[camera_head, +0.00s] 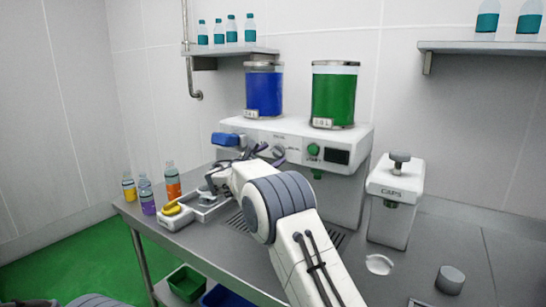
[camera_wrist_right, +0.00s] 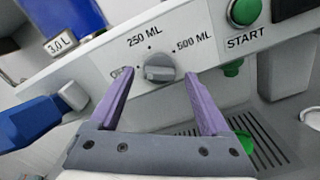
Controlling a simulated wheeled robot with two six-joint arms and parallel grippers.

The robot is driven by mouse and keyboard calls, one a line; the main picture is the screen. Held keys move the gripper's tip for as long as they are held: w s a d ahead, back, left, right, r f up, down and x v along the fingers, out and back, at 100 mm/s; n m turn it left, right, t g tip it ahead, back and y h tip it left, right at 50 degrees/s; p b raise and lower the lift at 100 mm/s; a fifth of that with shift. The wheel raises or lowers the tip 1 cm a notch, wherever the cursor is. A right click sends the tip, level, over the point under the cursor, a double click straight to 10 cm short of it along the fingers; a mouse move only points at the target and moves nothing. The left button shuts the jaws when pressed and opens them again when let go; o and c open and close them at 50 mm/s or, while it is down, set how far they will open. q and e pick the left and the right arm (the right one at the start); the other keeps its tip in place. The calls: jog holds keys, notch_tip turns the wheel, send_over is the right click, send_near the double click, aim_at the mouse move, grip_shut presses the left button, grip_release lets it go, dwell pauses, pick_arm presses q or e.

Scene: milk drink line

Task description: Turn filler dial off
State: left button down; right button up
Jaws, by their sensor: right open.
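The filler dial (camera_wrist_right: 160,68) is a round grey knob on the white front panel of the filler machine (camera_head: 340,135). In the right wrist view, "250 ML" is printed above it, "500 ML" to its right, and a label at its left is partly hidden by a finger. The dial's grip lies roughly sideways; I cannot tell which mark it points to. My right gripper (camera_wrist_right: 158,78) is open, its purple fingers on either side of the dial with gaps visible; I cannot tell how deep they reach. In the head view the right gripper (camera_head: 246,154) is before the panel. My left gripper is out of view.
A green START button (camera_wrist_right: 245,12) and a blue handle (camera_wrist_right: 30,122) flank the dial. Blue (camera_head: 264,92) and green (camera_head: 334,98) tanks stand on top. A white cap machine (camera_head: 396,190) is at right. Several bottles (camera_head: 148,198) stand at left.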

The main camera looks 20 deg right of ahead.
jog(key=b+v, duration=0.2)
jog(key=v, duration=0.7)
jog(key=shift+s, duration=0.15)
jog(key=s+a+f+m+g+y, duration=0.3)
jog(key=s+a+f+m+y, duration=0.1)
jog(key=s, duration=1.2)
jog(key=s+a+f+m+g+y, duration=0.4)
jog(key=s+a+f+y, duration=0.2)
jog(key=s, duration=1)
jog(key=s+a+f+m+g+y, duration=0.4)
jog(key=s+f, duration=0.5)
jog(key=s, duration=0.7)
jog(key=shift+a+y+p, duration=0.35)
jog(key=shift+a+y, duration=0.25)
jog(key=shift+s+f, duration=0.1)
